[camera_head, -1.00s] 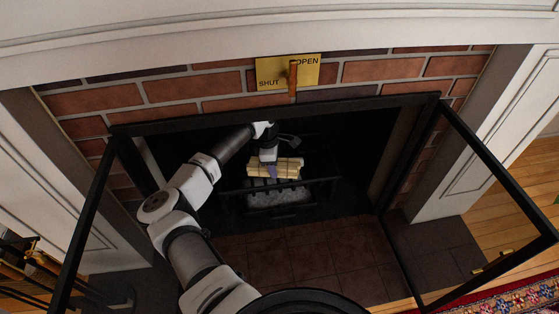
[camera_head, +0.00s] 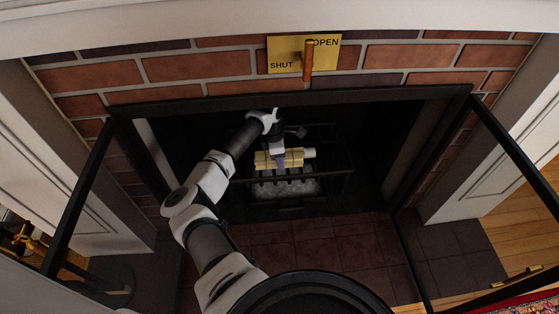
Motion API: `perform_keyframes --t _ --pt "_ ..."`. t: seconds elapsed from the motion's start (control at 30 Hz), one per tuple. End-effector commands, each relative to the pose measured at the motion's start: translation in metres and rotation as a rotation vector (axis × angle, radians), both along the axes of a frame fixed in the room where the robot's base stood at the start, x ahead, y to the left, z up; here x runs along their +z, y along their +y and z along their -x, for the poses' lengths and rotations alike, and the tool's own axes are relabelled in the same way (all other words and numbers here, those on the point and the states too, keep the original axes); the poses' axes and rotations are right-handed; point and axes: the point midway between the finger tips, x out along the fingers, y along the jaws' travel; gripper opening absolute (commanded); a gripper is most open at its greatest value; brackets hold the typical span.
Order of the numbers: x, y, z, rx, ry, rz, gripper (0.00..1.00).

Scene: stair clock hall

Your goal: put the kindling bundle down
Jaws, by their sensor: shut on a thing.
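The kindling bundle (camera_head: 294,157) is a pale yellow bunch of sticks inside the dark fireplace. It lies crosswise over the black grate (camera_head: 322,181). My gripper (camera_head: 280,161) reaches down from above and is shut on the bundle near its middle. My gripper hides part of the bundle. I cannot tell whether the bundle touches the grate bars. Grey ash or a pale bed (camera_head: 286,189) shows under the grate.
Black-framed doors stand open at left (camera_head: 82,195) and right (camera_head: 520,150) of the firebox opening. A brass plate (camera_head: 288,54) marked SHUT and OPEN, with a wooden-handled lever (camera_head: 308,62), is on the brick above. The tiled hearth (camera_head: 320,250) in front is clear.

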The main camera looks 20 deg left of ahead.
Motion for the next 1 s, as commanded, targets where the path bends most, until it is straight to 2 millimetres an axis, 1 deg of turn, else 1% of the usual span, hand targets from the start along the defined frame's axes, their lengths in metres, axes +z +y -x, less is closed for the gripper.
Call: perform_keyframes --t 0.03,0.1,0.33,0.73,0.83,0.87,1.0 --pt "-0.012 0.000 0.000 0.002 0.001 0.003 0.21" --pt "-0.016 0.000 0.000 0.001 0.001 0.001 0.21" --pt "-0.014 0.000 0.000 0.000 0.000 0.000 0.21" --pt "-0.026 0.000 0.000 -0.001 0.000 -0.001 0.21" --pt "-0.026 0.000 0.000 0.000 0.000 0.000 0.21" --pt "-0.027 0.000 0.000 0.000 0.000 -0.001 0.48" --pt "-0.027 0.000 0.000 0.000 0.000 0.000 0.67"
